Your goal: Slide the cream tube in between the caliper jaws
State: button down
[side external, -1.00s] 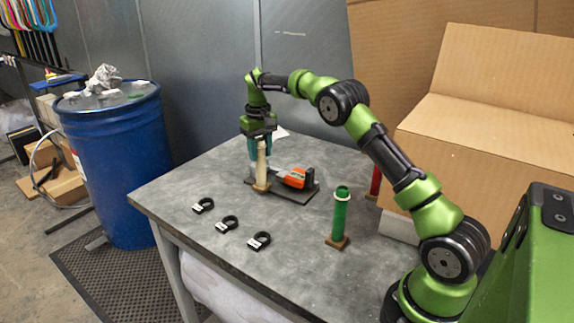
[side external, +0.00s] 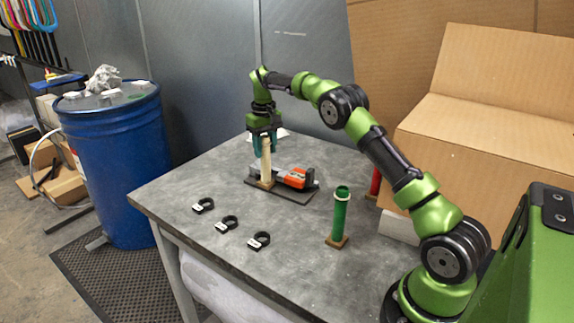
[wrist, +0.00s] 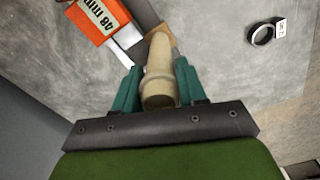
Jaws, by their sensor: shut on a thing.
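My gripper (side external: 263,144) is shut on the upper part of the cream tube (side external: 266,163), which stands upright on a brown square base. In the wrist view the tube (wrist: 158,75) sits between the teal fingers of my gripper (wrist: 157,90). The caliper (side external: 295,178) has an orange body and lies on a dark plate (side external: 290,194). The caliper's orange body (wrist: 97,20) shows a "48 mm" label in the wrist view. The tube's foot is at the caliper's jaw end; whether it is between the jaws or beside them I cannot tell.
A green tube (side external: 341,214) stands on a brown base at the front right, with a red tube (side external: 375,181) behind it. Several black rings (side external: 228,223) with white tags lie along the left front of the grey table (side external: 180,200). A cardboard box (side external: 480,130) stands at the right.

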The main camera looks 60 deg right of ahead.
jog(key=shift+w+d, duration=0.1)
jog(key=shift+d, duration=1.7)
jog(key=c, duration=0.5)
grip_release()
jog(key=shift+c, duration=0.2)
jog(key=shift+r, duration=0.1)
jog(key=s+a+r, duration=0.2)
jog(key=s+a, duration=0.1)
jog(key=s, duration=0.4)
jog(key=s+a+r, duration=0.2)
jog(key=s+a, duration=0.1)
jog(key=s, duration=0.4)
jog(key=shift+s+a+r, duration=0.15)
jog(key=shift+s+r, duration=0.25)
